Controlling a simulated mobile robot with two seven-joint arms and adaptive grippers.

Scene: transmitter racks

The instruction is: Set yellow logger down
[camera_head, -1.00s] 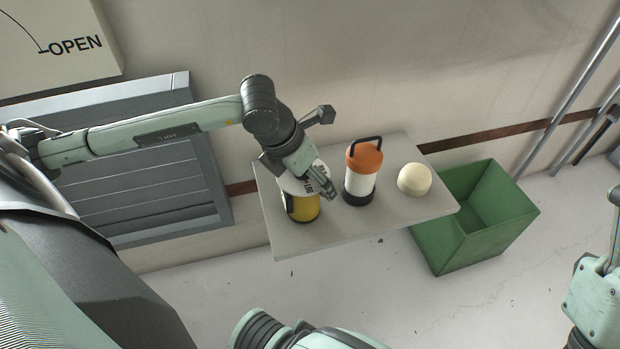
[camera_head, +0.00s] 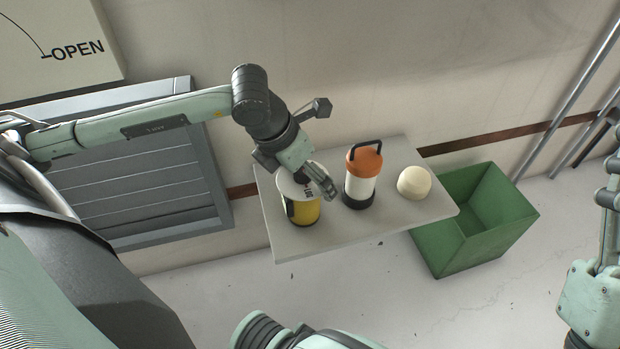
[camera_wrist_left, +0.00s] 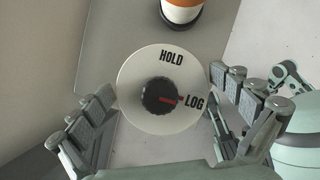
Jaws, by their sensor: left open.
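The yellow logger (camera_head: 306,213) stands upright on the grey shelf (camera_head: 380,228), near its left end. It has a yellow body and a pale round top. In the left wrist view its top dial (camera_wrist_left: 138,82) reads HOLD and LOG, and the red mark on its black knob (camera_wrist_left: 160,96) points towards LOG. My left gripper (camera_wrist_left: 162,92) is open above the logger, its fingers spread to either side of the dial with gaps. In the head view the left gripper (camera_head: 312,188) partly hides the logger's top. My right gripper is not in view.
An orange and white lantern (camera_head: 360,188) with a black handle stands right of the logger, close to my gripper. A cream dome (camera_head: 414,182) sits further right. A green bin (camera_head: 455,235) stands below the shelf's right end. The wall is directly behind.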

